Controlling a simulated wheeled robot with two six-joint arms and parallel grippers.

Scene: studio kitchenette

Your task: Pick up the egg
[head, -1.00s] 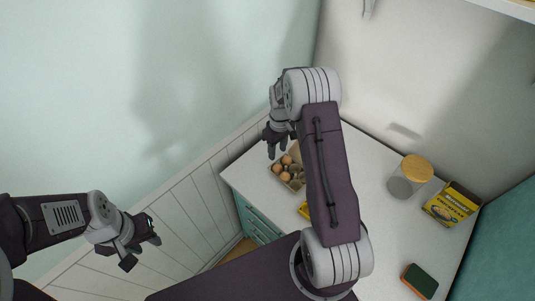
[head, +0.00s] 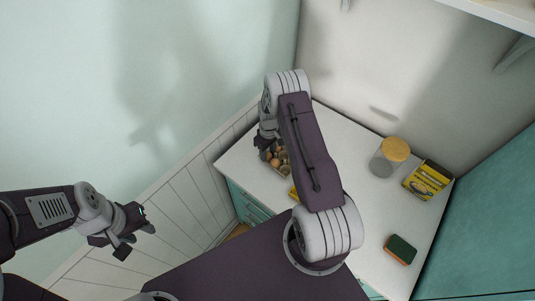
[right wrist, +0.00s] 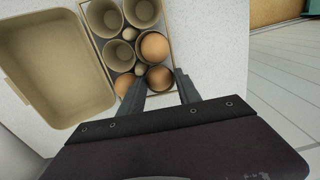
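Brown eggs sit in an open beige egg carton (right wrist: 120,20) on the white counter. In the right wrist view one egg (right wrist: 159,77) lies between the spread fingers of my right gripper (right wrist: 160,84). A second egg (right wrist: 153,46) sits just beyond it, and a third egg (right wrist: 125,85) is by the left finger, partly hidden. Several other cups are empty. In the head view my right gripper (head: 266,146) is over the carton, which it and its arm partly cover. Contact with the egg cannot be told. My left gripper (head: 136,242) is open and empty, away from the counter.
The carton's lid (right wrist: 60,65) lies open beside the cups. A jar with a yellow lid (head: 390,157), a yellow box (head: 428,179) and a green-orange sponge (head: 400,250) stand to the right on the counter (head: 355,200). Walls rise behind the counter.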

